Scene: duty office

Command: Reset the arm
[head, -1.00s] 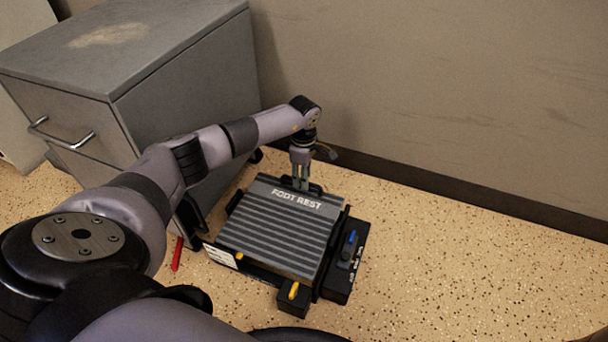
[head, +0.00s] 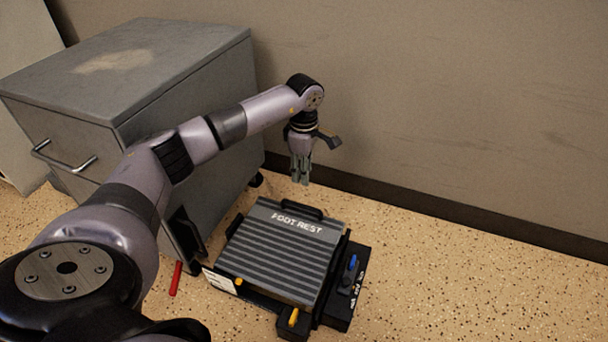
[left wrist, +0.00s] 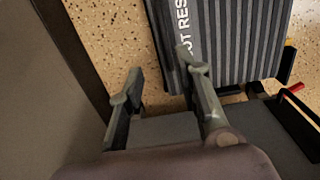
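My left gripper (head: 300,180) hangs pointing down, above and just behind the far edge of the foot rest (head: 275,248). It is clear of the foot rest and holds nothing. In the left wrist view the two fingers of the left gripper (left wrist: 160,75) stand apart with floor showing between them. The ribbed grey foot rest (left wrist: 232,40) lies beyond them on the right side of that view. My left arm reaches in from the left of the head view. My right gripper is not in view.
A grey metal cabinet (head: 190,75) stands at the left, close to my arm. A wall (head: 440,100) with a dark baseboard runs behind. A red bar (head: 175,279) is left of the foot rest. Speckled floor (head: 460,280) is free on the right.

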